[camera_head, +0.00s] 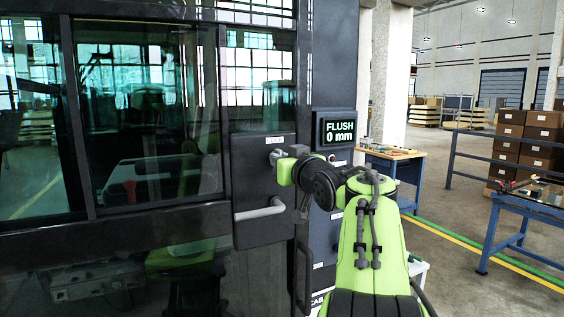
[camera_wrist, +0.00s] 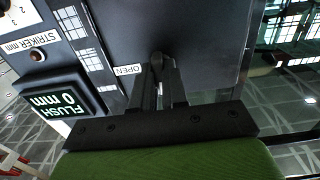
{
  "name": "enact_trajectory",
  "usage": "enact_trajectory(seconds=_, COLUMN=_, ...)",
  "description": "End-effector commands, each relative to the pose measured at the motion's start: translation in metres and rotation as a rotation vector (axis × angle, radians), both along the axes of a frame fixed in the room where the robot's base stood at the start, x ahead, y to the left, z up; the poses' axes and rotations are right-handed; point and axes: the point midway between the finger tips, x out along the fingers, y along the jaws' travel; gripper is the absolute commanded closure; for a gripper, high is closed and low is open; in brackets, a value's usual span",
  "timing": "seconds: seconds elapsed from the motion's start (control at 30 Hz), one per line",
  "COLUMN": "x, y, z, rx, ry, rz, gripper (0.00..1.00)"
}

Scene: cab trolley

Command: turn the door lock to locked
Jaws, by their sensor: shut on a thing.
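The door lock knob (camera_head: 275,157) sits on the upper part of a dark lock plate (camera_head: 246,165) on the cab door. My gripper (camera_head: 284,158) reaches in from the right and is shut on the knob. In the wrist view the two dark fingers of my gripper (camera_wrist: 159,88) close around the small knob (camera_wrist: 157,59), whose end is mostly hidden between them. A white label reading OPEN (camera_wrist: 127,70) lies just left of the fingers. A small label (camera_head: 274,140) above the knob is too small to read in the head view.
A grey door handle (camera_head: 262,210) sticks out below the lock. A display (camera_head: 339,132) right of the door reads FLUSH 0 mm. A STRIKER mm label (camera_wrist: 33,44) is beside it in the wrist view. Blue workbenches (camera_head: 393,165) stand to the right, with open floor between.

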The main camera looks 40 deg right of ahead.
Motion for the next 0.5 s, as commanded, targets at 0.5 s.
enact_trajectory(seconds=0.5, x=-0.0001, y=-0.0002, z=-0.0004, rx=0.000, ry=0.001, rz=0.000, gripper=0.62)
